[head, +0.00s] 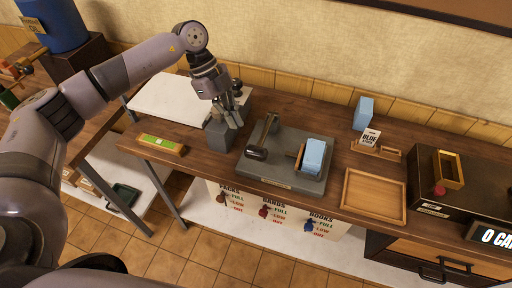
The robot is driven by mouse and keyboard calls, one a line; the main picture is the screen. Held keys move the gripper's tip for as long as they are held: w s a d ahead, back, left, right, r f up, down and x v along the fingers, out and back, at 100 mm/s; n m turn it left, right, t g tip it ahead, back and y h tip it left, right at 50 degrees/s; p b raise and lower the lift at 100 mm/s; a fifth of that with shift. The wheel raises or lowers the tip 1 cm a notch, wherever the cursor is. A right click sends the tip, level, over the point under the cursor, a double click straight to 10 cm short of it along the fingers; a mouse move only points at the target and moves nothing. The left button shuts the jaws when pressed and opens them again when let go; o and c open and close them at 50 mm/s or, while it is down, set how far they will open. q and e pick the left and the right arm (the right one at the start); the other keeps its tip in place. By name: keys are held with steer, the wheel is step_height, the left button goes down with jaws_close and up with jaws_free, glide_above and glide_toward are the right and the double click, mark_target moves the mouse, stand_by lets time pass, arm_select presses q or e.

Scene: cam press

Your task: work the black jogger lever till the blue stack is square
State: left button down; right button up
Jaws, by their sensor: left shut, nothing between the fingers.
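The jogger is a grey base plate (280,180) on the wooden bench. Its black lever (262,137) rises on the left half of the plate, with a thick dark end toward the front. The blue stack (314,157) sits on the right half of the plate, against a small wooden stop; whether its edges are square is too small to tell. My left gripper (234,117) is shut and empty, pointing down, left of the lever and apart from it. It partly covers a grey block (219,135). My right gripper is out of view.
A second blue block (363,113) stands behind a "BLUE" card (370,138) in a wooden holder. An empty wooden tray (374,195) and a dark box (449,180) are at the right. A green-labelled wooden block (162,144) lies at the left. Bare bench separates them.

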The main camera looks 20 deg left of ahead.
arm_select(q)
steer(key=shift+v, duration=2.1)
steer(key=d+m, duration=0.1)
steer(key=m, duration=1.1)
steer(key=s+d+f+m, duration=0.1)
steer(key=d+m, duration=0.1)
steer(key=m, duration=1)
steer(key=d+m+p, duration=0.1)
steer(key=d+m, duration=0.1)
steer(key=m, duration=1)
steer(key=shift+s+d+f, duration=0.1)
steer(key=shift+s+f, duration=0.1)
steer(key=shift+f, duration=0.15)
steer(key=shift+f, duration=0.1)
